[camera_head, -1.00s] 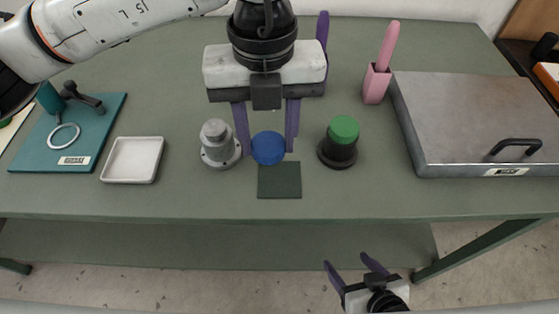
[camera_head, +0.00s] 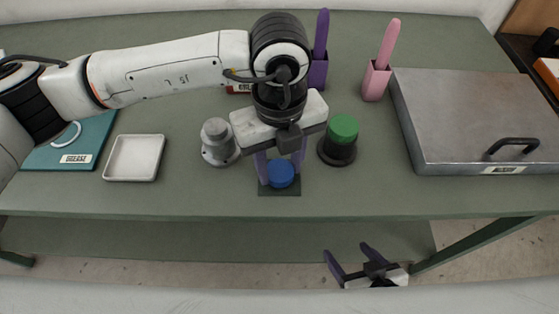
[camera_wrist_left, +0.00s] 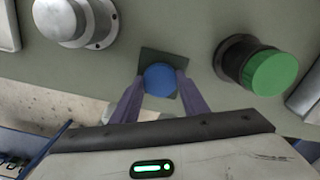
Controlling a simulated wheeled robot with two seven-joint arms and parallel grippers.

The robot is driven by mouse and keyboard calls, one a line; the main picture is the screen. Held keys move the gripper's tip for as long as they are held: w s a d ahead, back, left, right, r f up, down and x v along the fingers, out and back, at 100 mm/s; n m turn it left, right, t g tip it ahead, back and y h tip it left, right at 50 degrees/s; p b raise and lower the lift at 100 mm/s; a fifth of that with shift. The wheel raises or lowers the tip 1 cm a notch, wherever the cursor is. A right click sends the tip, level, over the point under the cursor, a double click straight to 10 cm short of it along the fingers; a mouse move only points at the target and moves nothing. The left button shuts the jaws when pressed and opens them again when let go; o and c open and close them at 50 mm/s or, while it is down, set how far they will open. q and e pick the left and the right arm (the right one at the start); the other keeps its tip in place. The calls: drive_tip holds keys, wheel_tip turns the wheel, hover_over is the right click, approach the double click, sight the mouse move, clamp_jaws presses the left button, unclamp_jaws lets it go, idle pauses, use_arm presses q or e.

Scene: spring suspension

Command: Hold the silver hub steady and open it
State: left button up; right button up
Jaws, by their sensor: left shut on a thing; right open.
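The silver hub (camera_head: 219,143) stands upright on the green table, left of my left gripper. It also shows at the top left of the left wrist view (camera_wrist_left: 72,20). My left gripper (camera_head: 281,177) is shut on the blue-topped piece (camera_head: 281,173). In the left wrist view the fingertips flank the blue cap (camera_wrist_left: 160,79). The blue-topped piece is over the dark square mat (camera_head: 280,191); whether it touches the mat I cannot tell. My right gripper (camera_head: 348,255) is open and empty, low in front of the table edge.
A black piece with a green cap (camera_head: 343,140) stands right of my left gripper. A white tray (camera_head: 133,158) and a teal board (camera_head: 87,150) lie left. A metal box (camera_head: 463,115) fills the right side. Pink (camera_head: 376,80) and purple (camera_head: 318,68) holders stand at the back.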

sight(279, 171)
use_arm(q)
drive_tip(key=shift+f, duration=0.2)
drive_tip(key=shift+f, duration=0.1)
drive_tip(key=o, duration=1.2)
drive_tip(key=shift+r, duration=0.3)
wheel_tip(279, 171, up, 12)
drive_tip(key=shift+f+b, duration=0.15)
drive_tip(key=shift+b, duration=0.4)
